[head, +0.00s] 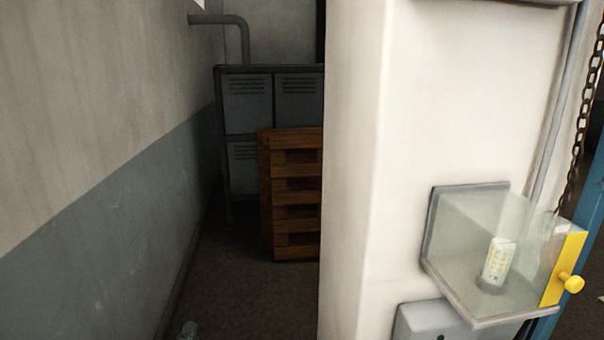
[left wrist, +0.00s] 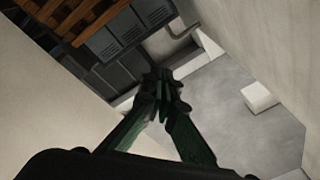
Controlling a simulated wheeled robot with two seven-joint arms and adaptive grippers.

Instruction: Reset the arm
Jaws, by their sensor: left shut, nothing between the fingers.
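My left gripper (left wrist: 162,84) is dark, with its two fingers brought together at the tips and nothing between them. My right gripper is in neither view.
A thick white pillar (head: 355,150) stands at centre right, bearing a clear-sided box (head: 465,235) with a yellow edge. Grey lockers (head: 247,100) and a wooden slatted stack (head: 291,195) stand at the back. A narrow strip of floor (head: 235,300) is clear.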

